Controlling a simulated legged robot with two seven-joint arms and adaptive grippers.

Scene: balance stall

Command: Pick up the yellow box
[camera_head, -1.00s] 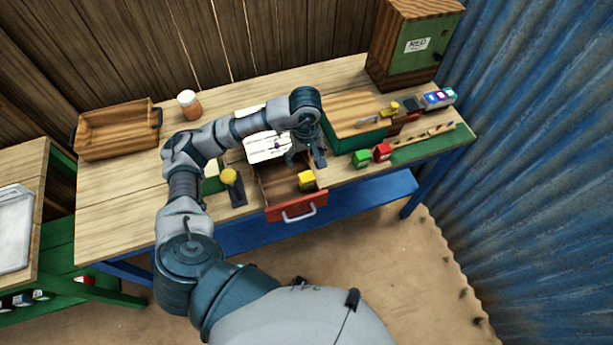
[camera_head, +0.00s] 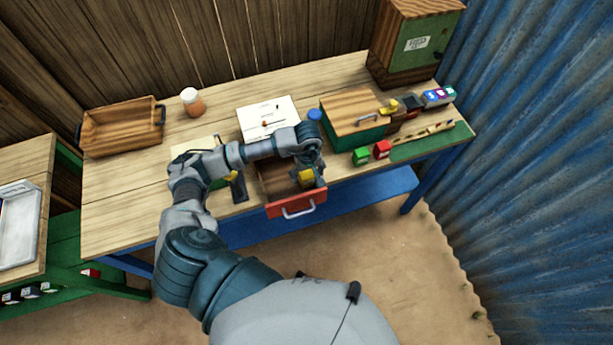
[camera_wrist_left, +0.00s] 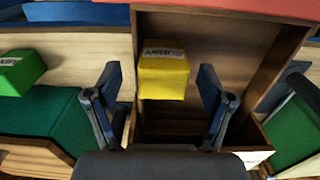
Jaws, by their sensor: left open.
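The yellow box (camera_head: 306,175) lies in the open drawer (camera_head: 296,204), which has a red front and a pale handle. My left gripper (camera_head: 313,178) is over the drawer and partly covers the box in the head view. In the left wrist view the yellow box (camera_wrist_left: 163,75) shows a printed label and lies in the wooden drawer. The open fingers of the left gripper (camera_wrist_left: 160,95) stand on either side of it, with gaps on both sides. My right gripper is not in view.
A green box (camera_head: 361,157) and a red box (camera_head: 382,149) stand on the table to the right of the drawer. A green chest with a wooden lid (camera_head: 352,108) is behind them. A wooden tray (camera_head: 122,128) and a jar (camera_head: 192,102) stand at the back left.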

